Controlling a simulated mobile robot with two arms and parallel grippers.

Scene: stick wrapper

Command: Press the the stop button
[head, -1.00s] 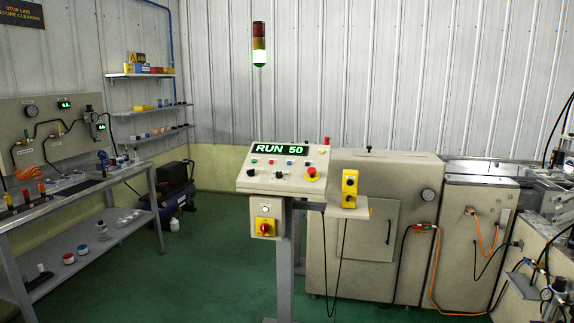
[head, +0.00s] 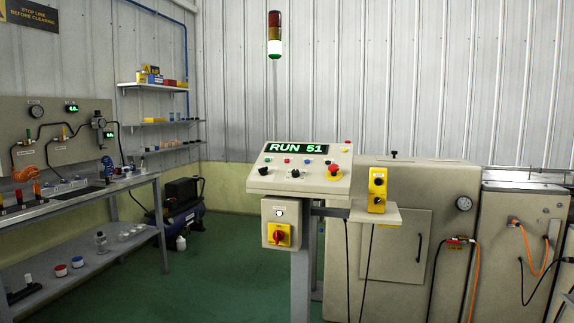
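The control panel (head: 300,183) stands on a grey post in the middle of the head view, its sloped top facing me. A green display (head: 296,148) on it reads "RUN 51". Below the display is a row of small coloured buttons, one of them red (head: 286,161). Their labels are too small to read. A larger red mushroom button (head: 334,169) on a yellow base sits at the panel's right. Two black knobs (head: 295,173) are on the lower part. Nothing touches the panel. Neither of my grippers is in view.
A yellow two-button box (head: 377,190) stands on a shelf right of the panel. A red-and-yellow rotary switch (head: 279,235) hangs below. A machine cabinet (head: 395,245) fills the right, a workbench (head: 90,205) the left. The green floor (head: 210,260) between is clear.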

